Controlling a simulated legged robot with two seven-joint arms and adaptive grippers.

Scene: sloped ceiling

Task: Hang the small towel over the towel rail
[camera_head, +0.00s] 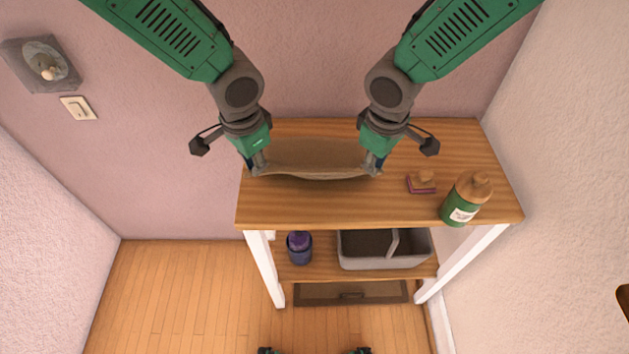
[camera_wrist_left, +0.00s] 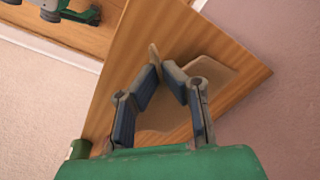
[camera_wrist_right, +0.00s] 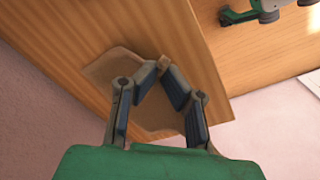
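The small towel (camera_head: 316,158) is tan and stretched between my two grippers above the wooden table top, its front edge sagging slightly. My left gripper (camera_head: 260,166) is shut on its left end; in the left wrist view a bit of the towel (camera_wrist_left: 212,72) pokes out past the closed fingertips (camera_wrist_left: 164,66). My right gripper (camera_head: 374,166) is shut on its right end; the towel (camera_wrist_right: 108,70) shows beyond those fingertips (camera_wrist_right: 162,66) in the right wrist view. I cannot tell whether its middle touches the table. I see no towel rail in any view.
The wooden table (camera_head: 300,212) carries a green bottle (camera_head: 464,202) and a small pinkish block (camera_head: 422,184) at right. Its lower shelf holds a dark purple jar (camera_head: 299,248) and a grey bin (camera_head: 384,262). Walls close in behind and at right; floor at left is clear.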

